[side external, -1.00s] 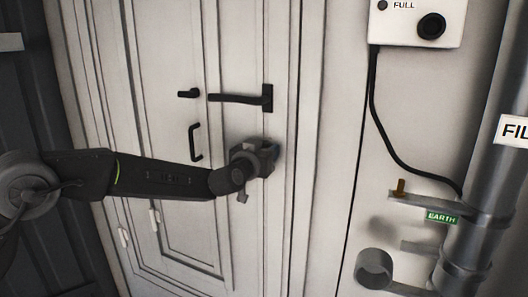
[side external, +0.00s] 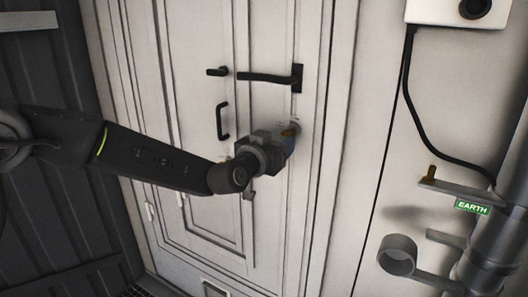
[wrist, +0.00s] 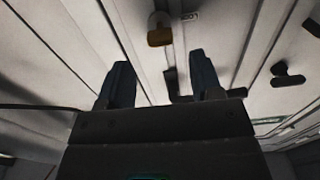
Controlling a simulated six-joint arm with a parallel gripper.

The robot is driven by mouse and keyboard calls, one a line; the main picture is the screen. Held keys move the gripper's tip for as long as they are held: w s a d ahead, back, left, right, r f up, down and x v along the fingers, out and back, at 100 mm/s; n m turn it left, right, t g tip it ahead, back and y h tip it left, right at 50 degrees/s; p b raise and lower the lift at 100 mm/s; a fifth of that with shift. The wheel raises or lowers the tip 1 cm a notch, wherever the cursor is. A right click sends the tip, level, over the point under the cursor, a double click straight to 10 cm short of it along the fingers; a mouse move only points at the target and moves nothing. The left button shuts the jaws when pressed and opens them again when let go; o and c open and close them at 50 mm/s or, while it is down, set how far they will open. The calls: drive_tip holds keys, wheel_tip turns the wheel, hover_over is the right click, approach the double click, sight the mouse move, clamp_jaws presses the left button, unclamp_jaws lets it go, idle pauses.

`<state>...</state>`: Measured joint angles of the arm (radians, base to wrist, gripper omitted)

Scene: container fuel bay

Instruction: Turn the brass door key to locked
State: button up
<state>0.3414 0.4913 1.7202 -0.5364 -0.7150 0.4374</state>
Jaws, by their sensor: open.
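The brass door key (side external: 291,132) shows as a small orange-brown spot on the white door (side external: 215,190), below the black lever handle (side external: 268,77). In the wrist view the key (wrist: 160,36) is a brown tab on a pale round mount, beyond the fingertips. My gripper (side external: 288,146) is close to the key in the side view and partly overlaps it. In the wrist view my gripper (wrist: 162,72) has its two dark fingers wide apart with nothing between them. The key appears ahead of the gap, not gripped. Its exact turn angle is hard to tell.
A black pull handle (side external: 222,121) is on the door to the left. To the right are a hanging black cable (side external: 411,110), a green EARTH label (side external: 472,207), a bracket and a grey pipe (side external: 495,235). The wall between door and cable is clear.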

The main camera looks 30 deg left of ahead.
drive_tip(key=s, duration=0.5)
drive_tip(key=shift+s, duration=0.2)
drive_tip(key=s+a+r+m+g+h, duration=0.15)
drive_tip(key=s+a+g, duration=0.45)
drive_tip(key=s, duration=0.7)
drive_tip(key=s+a+f+g, duration=0.2)
drive_tip(key=s+a, duration=0.1)
drive_tip(key=s, duration=0.4)
drive_tip(key=s+a+f+n+g+y, duration=0.1)
drive_tip(key=s+a+f+g, duration=0.1)
drive_tip(key=s, duration=0.4)
drive_tip(key=s+a+f+g, duration=0.2)
drive_tip(key=s+a, duration=0.1)
drive_tip(key=s, duration=0.4)
drive_tip(key=shift+s+a+n, duration=0.3)
drive_tip(key=shift+s+n, duration=0.05)
drive_tip(key=shift+f+y, duration=0.1)
drive_tip(key=shift+y, duration=0.15)
